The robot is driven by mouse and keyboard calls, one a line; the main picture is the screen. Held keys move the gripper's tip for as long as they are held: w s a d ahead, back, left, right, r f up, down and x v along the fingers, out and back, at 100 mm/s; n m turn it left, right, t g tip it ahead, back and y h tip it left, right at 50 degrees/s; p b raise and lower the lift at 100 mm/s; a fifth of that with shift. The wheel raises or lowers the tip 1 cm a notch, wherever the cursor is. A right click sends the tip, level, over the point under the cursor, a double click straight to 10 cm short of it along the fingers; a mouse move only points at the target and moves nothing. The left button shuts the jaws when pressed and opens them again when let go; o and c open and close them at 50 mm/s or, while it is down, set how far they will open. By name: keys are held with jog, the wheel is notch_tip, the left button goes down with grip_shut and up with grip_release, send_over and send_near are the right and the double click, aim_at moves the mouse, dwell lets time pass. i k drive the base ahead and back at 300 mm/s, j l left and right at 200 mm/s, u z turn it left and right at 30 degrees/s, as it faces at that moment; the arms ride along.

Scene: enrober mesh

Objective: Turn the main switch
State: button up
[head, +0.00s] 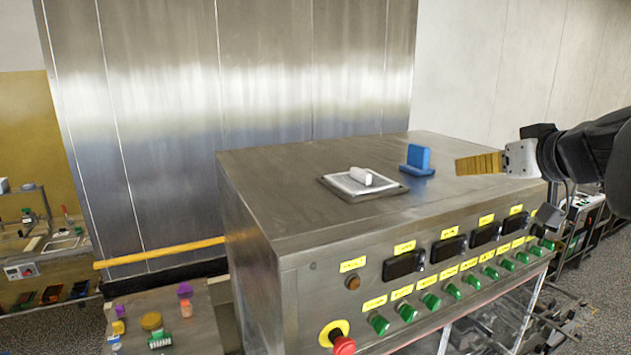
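The steel control cabinet (262,215) has a sloping front panel with several controls and small yellow labels that I cannot read. A red knob on a yellow disc (334,332) sits at the lower left of the panel, near the bottom edge of the picture. A row of green knobs (431,301) runs to the right of it. I cannot tell from the labels which control is the main switch. My gripper (474,164), with yellow fingers pointing left, is at the right above the cabinet, well apart from the red knob. Its fingers overlap side-on, so its opening is hidden.
A white tray with a white piece (362,177) and a blue block (418,159) rest on the cabinet top. Black display units (404,264) line the panel's upper row. A low table (197,312) with small coloured objects stands at lower left. A yellow rail (165,251) runs behind it.

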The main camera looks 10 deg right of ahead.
aim_at(573, 212)
jog(key=z, duration=1.45)
jog(key=i+l+z, duration=0.15)
jog(key=i, duration=0.4)
jog(key=i+z, duration=0.15)
jog(key=i, duration=0.4)
